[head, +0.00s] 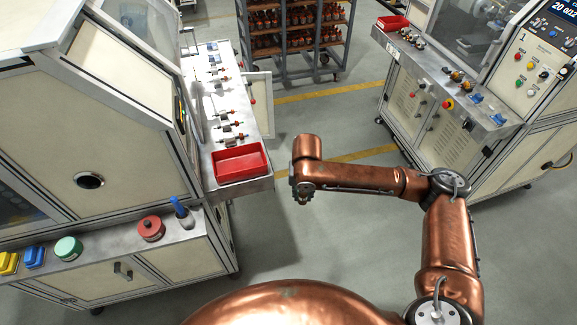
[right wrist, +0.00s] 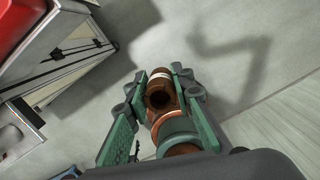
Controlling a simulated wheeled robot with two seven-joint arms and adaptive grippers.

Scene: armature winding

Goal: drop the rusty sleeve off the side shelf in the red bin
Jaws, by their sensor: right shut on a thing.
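My right gripper (head: 302,198) hangs just right of the left bench's near end, out over the floor. In the right wrist view its green fingers (right wrist: 160,84) are shut on a rusty brown hollow sleeve (right wrist: 158,102), its open end facing away from the camera. The sleeve is mostly hidden in the head view. The red bin (head: 240,174) stands on the near end of the left bench, left of the gripper and apart from it. A red corner, likely the same bin, shows at upper left in the right wrist view (right wrist: 18,22). My left gripper is out of view.
The side shelf (head: 110,253) of the left machine holds a red round piece (head: 151,229), a green one (head: 68,248), a blue-topped bottle (head: 181,212) and blue and yellow pieces. Several armatures line the bench (head: 208,105). Another red bin (head: 392,23) stands at right.

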